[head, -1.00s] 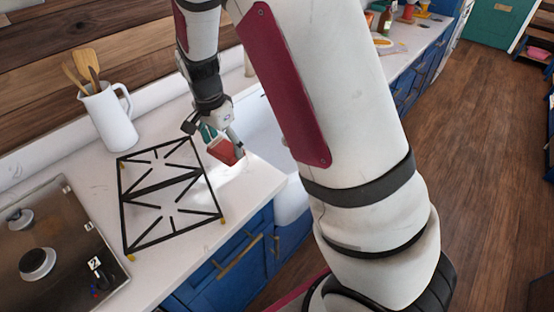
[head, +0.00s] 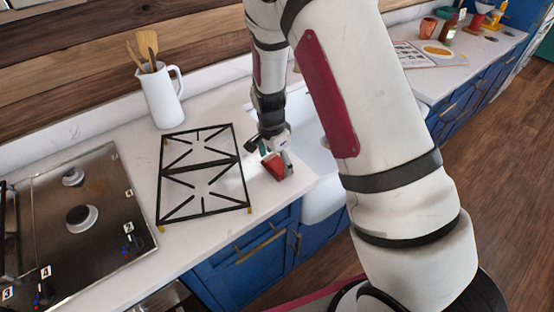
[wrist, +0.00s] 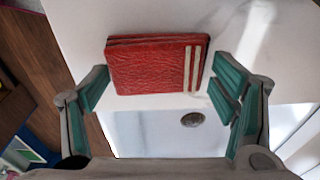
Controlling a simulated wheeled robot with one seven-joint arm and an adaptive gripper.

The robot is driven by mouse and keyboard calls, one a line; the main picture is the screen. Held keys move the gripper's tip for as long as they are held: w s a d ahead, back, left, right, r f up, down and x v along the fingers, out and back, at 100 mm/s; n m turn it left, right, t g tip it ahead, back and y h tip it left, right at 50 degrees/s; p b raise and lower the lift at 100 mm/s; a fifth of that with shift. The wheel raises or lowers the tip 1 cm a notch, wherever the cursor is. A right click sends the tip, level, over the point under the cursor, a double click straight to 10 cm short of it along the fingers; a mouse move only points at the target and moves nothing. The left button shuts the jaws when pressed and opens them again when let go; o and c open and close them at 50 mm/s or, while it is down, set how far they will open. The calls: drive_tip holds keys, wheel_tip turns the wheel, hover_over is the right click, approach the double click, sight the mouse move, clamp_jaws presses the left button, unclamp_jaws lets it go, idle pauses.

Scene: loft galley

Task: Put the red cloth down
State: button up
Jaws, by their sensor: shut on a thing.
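The red cloth (head: 275,167) is a folded, thick red pad with pale stripes near one end. My gripper (head: 270,150) is over the white counter, with its fingers at the cloth. In the wrist view the cloth (wrist: 150,70) lies between the two teal-padded fingers of my gripper (wrist: 161,72), which is shut on it. The cloth is at or just above the counter (head: 288,192), close to the sink edge; I cannot tell whether it touches the surface.
A black grate (head: 202,170) lies on the counter just left of the cloth. A white jug (head: 160,97) with wooden utensils stands behind it. A steel hob (head: 75,218) is at the left. The white sink (head: 318,160) is right of the cloth. A narrow strip of counter is bare.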

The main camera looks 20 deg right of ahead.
sight(273, 165)
drive_tip(key=shift+f, duration=0.15)
drive_tip(key=o, duration=1.5)
drive_tip(key=shift+o, duration=0.2)
drive_tip(key=s+r+n+t+y+b, duration=0.1)
drive_tip(key=s+r+n, duration=0.3)
drive_tip(key=r, duration=0.9)
drive_tip(key=s+r+n+t+y, duration=0.15)
drive_tip(key=s+r, duration=0.45)
drive_tip(key=r, duration=0.7)
drive_tip(key=s+r+n+t, duration=0.1)
drive_tip(key=s+r+n, duration=0.2)
drive_tip(key=s, duration=0.4)
drive_tip(key=s+r+n+t+h, duration=0.1)
drive_tip(key=s+r+n, duration=0.3)
drive_tip(key=s+n, duration=0.2)
drive_tip(key=shift+s, duration=0.8)
drive_tip(key=shift+r, duration=0.1)
